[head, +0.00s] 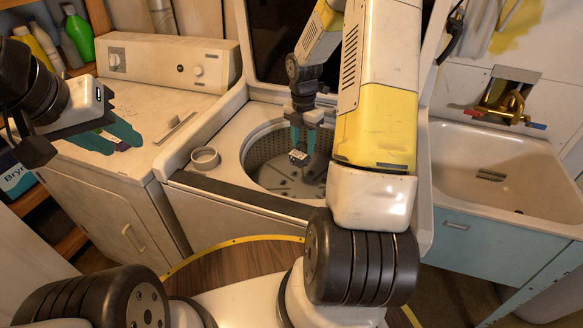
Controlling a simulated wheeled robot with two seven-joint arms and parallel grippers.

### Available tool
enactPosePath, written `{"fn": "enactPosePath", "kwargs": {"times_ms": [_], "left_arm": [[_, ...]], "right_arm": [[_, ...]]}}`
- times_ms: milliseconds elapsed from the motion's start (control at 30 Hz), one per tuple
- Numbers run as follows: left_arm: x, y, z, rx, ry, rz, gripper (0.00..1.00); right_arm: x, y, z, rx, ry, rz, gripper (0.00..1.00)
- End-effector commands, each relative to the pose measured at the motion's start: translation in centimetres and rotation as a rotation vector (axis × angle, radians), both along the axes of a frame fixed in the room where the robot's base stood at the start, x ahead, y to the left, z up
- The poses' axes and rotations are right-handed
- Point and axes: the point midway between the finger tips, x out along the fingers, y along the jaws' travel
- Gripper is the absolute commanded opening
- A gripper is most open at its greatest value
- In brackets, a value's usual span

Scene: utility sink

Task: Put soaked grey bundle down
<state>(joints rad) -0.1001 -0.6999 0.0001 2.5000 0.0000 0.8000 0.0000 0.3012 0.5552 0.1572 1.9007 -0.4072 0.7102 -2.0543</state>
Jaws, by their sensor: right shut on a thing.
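My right gripper (303,146) reaches down into the open washer drum (258,152), fingers pointing down. It is shut on a small light-grey thing with dark marks, probably the grey bundle (299,157), which shows at the fingertips. The bundle appears to be above the drum floor; I cannot tell whether it touches anything. My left gripper (122,142) is at the left, over the front of the white dryer top, with its teal fingers apart. A small dark purplish patch shows by its fingertips, too small to identify.
A white sink (485,165) with a brass tap (505,105) stands at the right. A small round cup (205,158) sits on the washer's left rim. The dryer (150,85) is left of the washer. Bottles (78,35) stand on a shelf at the far left.

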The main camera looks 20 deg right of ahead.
Motion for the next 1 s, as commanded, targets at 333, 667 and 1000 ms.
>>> {"fn": "enactPosePath", "kwargs": {"times_ms": [333, 667, 1000], "left_arm": [[0.0, 0.0, 0.0, 0.0, 0.0, 0.0, 0.36], [0.0, 0.0, 0.0, 0.0, 0.0, 0.0, 0.36], [0.0, 0.0, 0.0, 0.0, 0.0, 0.0, 0.36]], "right_arm": [[-0.9, -1.0, -2.5, 0.011, 0.004, 0.292, 0.0], [-0.9, -1.0, -7.7, 0.012, 0.005, 0.301, 0.0], [-0.9, -1.0, -11.2, 0.011, 0.006, 0.3, 0.0]]}}
